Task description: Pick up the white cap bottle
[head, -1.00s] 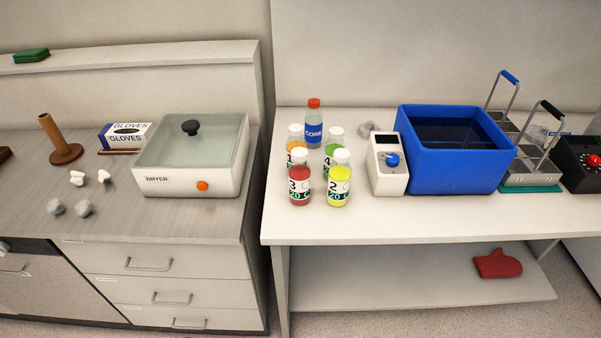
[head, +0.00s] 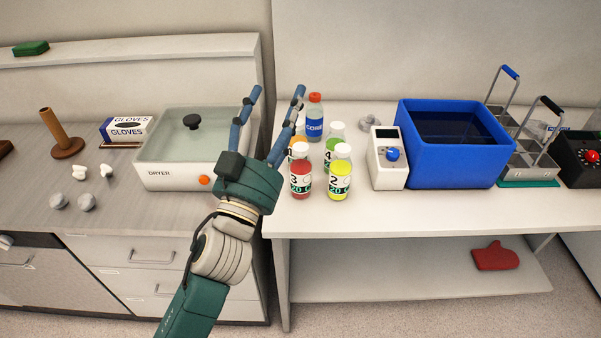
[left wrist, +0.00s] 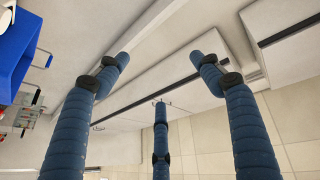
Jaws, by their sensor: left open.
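Several small juice bottles with white caps stand in a group on the right table's left end. In the left wrist view, the open blue fingers (left wrist: 157,58) hold nothing and no juice bottle is clear. My right gripper is out of view.
A red-capped blue-label bottle (head: 314,118) stands behind the juice bottles. A white meter (head: 386,165), blue tub (head: 455,170) and wire rack (head: 530,165) stand to the right. The dryer (head: 170,178) sits on the left counter. The right table's front strip is clear.

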